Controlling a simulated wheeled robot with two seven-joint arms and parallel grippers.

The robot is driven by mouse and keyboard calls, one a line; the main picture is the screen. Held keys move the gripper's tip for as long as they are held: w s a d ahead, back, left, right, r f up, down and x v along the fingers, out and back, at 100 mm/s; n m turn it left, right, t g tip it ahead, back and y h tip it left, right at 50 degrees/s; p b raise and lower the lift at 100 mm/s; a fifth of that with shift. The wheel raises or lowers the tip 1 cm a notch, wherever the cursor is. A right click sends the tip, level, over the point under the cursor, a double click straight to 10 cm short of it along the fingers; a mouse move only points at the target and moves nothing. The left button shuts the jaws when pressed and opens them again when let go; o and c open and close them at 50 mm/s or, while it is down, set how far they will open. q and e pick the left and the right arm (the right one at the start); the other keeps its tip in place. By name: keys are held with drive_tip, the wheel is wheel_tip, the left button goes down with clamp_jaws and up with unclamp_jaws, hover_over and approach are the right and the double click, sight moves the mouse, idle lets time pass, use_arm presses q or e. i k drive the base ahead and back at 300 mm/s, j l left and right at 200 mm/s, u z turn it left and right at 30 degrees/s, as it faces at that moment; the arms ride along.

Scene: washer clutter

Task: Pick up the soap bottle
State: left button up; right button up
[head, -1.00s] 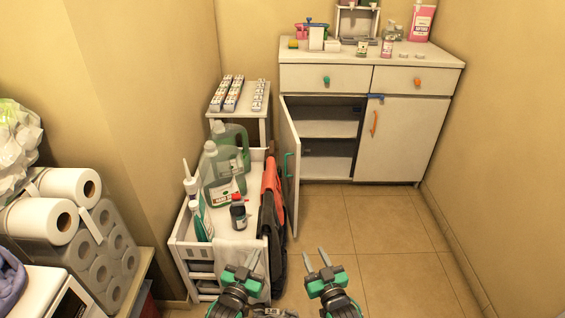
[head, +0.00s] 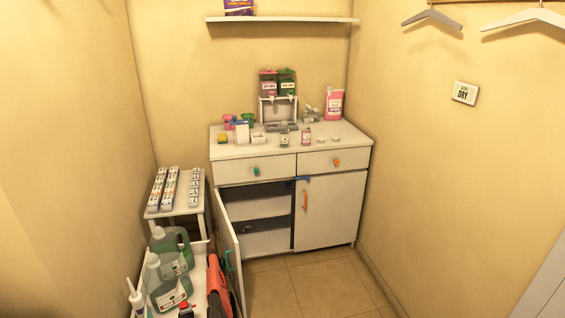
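Several bottles are in the head view, and I cannot tell by label which is the soap bottle. Two green jugs, one in front (head: 166,290) and one behind (head: 172,262), stand on the white cart at lower left. Neither of my grippers is in view.
A dispenser rack (head: 278,97) stands at the back of the cabinet top. The left cabinet door (head: 229,254) is open. A small table (head: 178,208) holds several little boxes. Hangers (head: 432,17) hang at upper right. Tiled floor (head: 305,285) is clear before the cabinet.

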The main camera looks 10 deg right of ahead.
sight(284, 129)
drive_tip(key=i+l+z, duration=0.1)
drive_tip(key=i+l, duration=0.55)
drive_tip(key=l, duration=0.2)
drive_tip(key=i+l+z, duration=0.15)
drive_tip(key=i+l, duration=0.5)
drive_tip(key=l, duration=0.1)
